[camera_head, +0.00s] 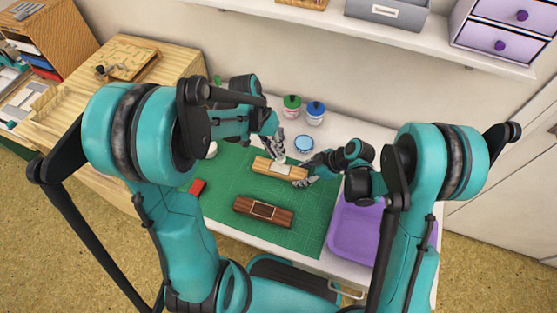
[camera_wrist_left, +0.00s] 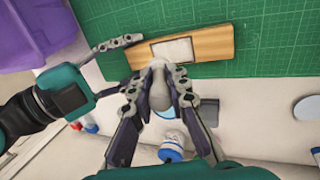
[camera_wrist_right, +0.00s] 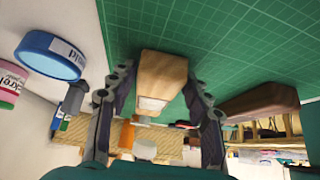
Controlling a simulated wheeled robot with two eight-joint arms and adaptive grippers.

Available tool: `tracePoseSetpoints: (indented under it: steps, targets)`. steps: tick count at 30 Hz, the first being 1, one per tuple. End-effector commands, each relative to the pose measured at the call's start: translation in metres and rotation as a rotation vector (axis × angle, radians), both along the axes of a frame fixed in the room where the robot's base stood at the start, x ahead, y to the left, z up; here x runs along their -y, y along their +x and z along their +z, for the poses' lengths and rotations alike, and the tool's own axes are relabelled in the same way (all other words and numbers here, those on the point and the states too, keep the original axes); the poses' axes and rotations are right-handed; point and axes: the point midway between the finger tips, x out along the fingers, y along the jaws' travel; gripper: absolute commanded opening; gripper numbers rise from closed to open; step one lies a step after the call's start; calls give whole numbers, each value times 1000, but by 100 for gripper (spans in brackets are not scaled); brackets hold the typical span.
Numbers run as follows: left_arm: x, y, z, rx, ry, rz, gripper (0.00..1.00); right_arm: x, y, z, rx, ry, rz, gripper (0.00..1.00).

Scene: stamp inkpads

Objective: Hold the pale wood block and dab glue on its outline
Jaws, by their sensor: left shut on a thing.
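The pale wood block (camera_head: 262,164) lies on the green mat with a whitish rectangle on its top. It shows in the left wrist view (camera_wrist_left: 215,42) and the right wrist view (camera_wrist_right: 165,72). My right gripper (camera_head: 304,174) is at the block's right end. Its fingers (camera_wrist_right: 157,82) are apart, one on each side of the block, with a narrow gap showing.
A dark wood block (camera_head: 246,206) lies nearer on the green mat (camera_head: 305,230). A blue-rimmed round pot (camera_head: 304,144) stands behind the pale block, with two jars (camera_head: 291,104) farther back. A purple tray (camera_head: 345,247) is at right, a red item (camera_head: 197,187) at left.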

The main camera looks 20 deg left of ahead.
Motion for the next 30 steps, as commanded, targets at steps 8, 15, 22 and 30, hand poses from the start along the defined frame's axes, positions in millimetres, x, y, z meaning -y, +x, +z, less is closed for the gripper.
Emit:
tracePoseSetpoints:
  steps: [8, 15, 22, 30]
  targets:
    - [0, 0, 0, 0, 0, 0, 0, 0, 0, 0, 0, 0, 0, 67]
    - [0, 0, 0, 0, 0, 0, 0, 10, 1, 14, 0, 0, -3, 67]
    - [0, 0, 0, 0, 0, 0, 0, 40, 1, 55, -1, 0, -4, 67]
    - [0, 0, 0, 0, 0, 0, 0, 65, 2, 90, -1, 0, -2, 67]
